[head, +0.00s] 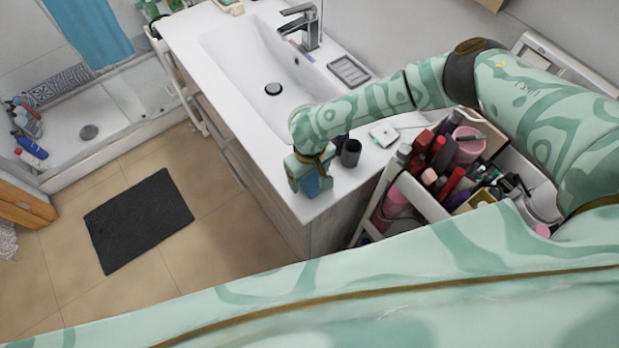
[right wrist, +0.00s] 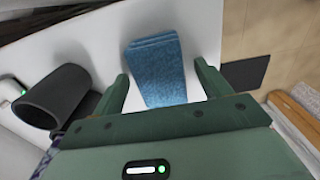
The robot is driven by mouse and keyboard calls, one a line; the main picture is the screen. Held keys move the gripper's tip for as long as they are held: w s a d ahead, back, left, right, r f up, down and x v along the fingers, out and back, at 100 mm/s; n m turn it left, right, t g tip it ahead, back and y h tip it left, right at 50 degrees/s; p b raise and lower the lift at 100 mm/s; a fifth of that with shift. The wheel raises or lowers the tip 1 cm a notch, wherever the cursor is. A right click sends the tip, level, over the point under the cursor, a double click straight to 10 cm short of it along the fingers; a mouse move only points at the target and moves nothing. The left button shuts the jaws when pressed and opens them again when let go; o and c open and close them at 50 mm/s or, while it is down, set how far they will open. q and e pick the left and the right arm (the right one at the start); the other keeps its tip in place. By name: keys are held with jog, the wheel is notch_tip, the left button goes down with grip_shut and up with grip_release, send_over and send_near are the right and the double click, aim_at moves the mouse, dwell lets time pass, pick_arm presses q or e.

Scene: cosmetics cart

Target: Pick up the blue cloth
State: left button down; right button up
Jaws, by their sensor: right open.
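The blue cloth (right wrist: 157,72) lies folded on the white counter in the right wrist view. Its near part reaches between the two fingers of my right gripper (right wrist: 161,74). The fingers are open, one on each side, with a gap to the cloth on both sides. In the head view my right gripper (head: 310,178) points down at the near corner of the counter, and a small blue patch of the cloth (head: 313,186) shows between its fingers; the rest is hidden by the gripper. My left gripper is not in view.
A cart (head: 425,199) full of cosmetics stands at the right. The sink (head: 259,60) lies behind. A blue towel (head: 90,32) hangs far left.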

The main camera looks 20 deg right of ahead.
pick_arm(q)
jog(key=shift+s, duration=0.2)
pick_arm(e)
jog(key=shift+d+f, duration=0.1)
jog(key=shift+f, duration=0.1)
jog(key=c, duration=1.1)
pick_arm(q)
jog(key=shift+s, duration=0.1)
pick_arm(e)
jog(key=shift+o, duration=0.2)
jog(key=shift+r, duration=0.1)
jog(key=shift+r, duration=0.55)
pick_arm(q)
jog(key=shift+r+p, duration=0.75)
jog(key=shift+p, duration=0.05)
pick_arm(e)
jog(key=a+r, duration=1.1)
jog(key=a, duration=0.3)
jog(key=shift+r, duration=0.4)
jog(key=shift+o, duration=0.4)
